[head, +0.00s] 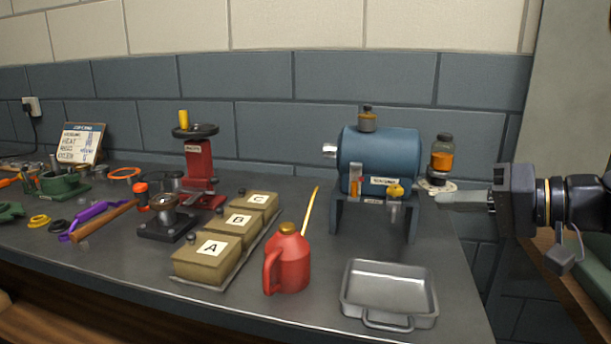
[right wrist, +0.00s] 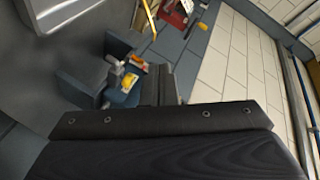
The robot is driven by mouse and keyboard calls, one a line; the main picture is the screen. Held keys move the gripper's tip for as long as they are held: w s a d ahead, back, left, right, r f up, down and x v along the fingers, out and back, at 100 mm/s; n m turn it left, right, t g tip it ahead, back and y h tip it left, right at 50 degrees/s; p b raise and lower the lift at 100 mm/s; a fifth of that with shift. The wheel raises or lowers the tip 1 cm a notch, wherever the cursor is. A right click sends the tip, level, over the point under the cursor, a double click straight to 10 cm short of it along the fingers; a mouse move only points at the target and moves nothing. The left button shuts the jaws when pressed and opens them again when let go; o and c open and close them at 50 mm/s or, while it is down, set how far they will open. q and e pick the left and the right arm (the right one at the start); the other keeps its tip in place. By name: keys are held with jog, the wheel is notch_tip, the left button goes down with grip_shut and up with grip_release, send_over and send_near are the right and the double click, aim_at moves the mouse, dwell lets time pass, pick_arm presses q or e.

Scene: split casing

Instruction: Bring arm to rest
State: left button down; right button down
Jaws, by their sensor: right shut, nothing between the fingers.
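My right gripper (head: 442,200) comes in from the right in the head view. Its fingers are shut with nothing between them. They point left, at the right side of the blue cylindrical casing (head: 385,150) on its stand, just below a jar with orange contents (head: 442,155). I cannot tell whether the fingertips touch anything there. In the right wrist view, the dark gripper body fills the bottom, and the blue casing (right wrist: 125,92) shows beyond it. My left gripper is not in view.
A metal tray (head: 352,310) and a red oil can (head: 288,262) stand near the front edge. Boxes A (head: 190,268), B and C line up left of the can. A red press (head: 198,160) and loose tools stand farther left. The bench ends below my right gripper.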

jog(key=s+a+f+g+h, duration=0.15)
jog(key=s+f+h, duration=0.25)
jog(key=s+f, duration=0.9)
jog(key=s+a+f+g+h, duration=0.15)
jog(key=s+f+h, duration=0.25)
jog(key=s+f, duration=1)
jog(key=w+d+f+m+b, duration=0.1)
jog(key=w+f+b, duration=0.1)
jog(key=f+b, duration=0.4)
jog(key=w+f+b, duration=0.3)
jog(key=f+b, duration=0.2)
jog(key=f, duration=0.3)
notch_tip(320, 180, up, 34)
jog(key=p, duration=3.4)
jog(key=shift+r+p, duration=0.15)
jog(key=shift+p, duration=0.15)
